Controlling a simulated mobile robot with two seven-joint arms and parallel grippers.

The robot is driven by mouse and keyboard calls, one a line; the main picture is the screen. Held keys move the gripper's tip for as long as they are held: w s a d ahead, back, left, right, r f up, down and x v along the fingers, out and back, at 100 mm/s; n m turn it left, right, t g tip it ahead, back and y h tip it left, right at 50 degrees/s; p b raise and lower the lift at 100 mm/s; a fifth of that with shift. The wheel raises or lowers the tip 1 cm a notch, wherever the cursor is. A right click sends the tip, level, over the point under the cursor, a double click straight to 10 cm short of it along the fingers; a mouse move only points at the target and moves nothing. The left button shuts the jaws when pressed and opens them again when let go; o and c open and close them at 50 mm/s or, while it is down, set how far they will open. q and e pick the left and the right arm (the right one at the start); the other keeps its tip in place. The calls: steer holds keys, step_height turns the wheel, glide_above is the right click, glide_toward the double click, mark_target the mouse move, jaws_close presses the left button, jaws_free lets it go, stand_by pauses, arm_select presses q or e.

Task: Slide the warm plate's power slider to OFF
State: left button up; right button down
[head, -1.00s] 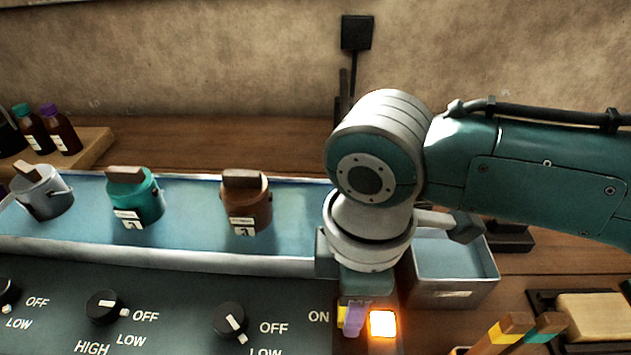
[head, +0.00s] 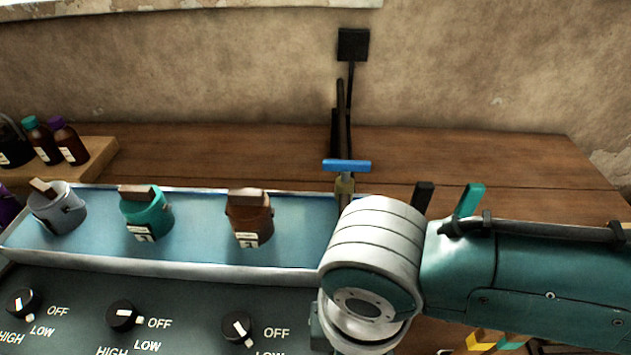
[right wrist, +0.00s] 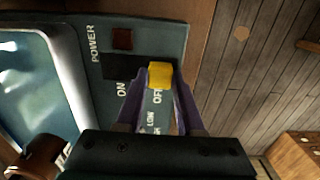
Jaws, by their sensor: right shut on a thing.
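The warm plate's yellow power slider (right wrist: 160,75) sits at the OFF end of its dark slot (right wrist: 122,66) in the right wrist view. My right gripper (right wrist: 158,84) has its two purple fingers on either side of the slider, shut on it. The square power lamp (right wrist: 122,38) beside the POWER label is dark red and unlit. In the head view my right arm hides the slider, lamp and gripper. The warm plate's panel (head: 190,300) shows at the lower left. My left gripper is not in view.
Grey, teal (head: 148,216) and brown (head: 248,222) pots stand in the blue shallow bath. Several black knobs (head: 124,315) line the panel. A blue-handled valve (head: 346,166) stands behind my arm. Bottles (head: 70,142) stand at the back left.

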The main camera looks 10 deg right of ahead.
steer(key=shift+s+a, duration=0.15)
steer(key=c, duration=0.5)
jaws_free()
step_height(320, 180, up, 10)
steer(key=shift+p, duration=0.9)
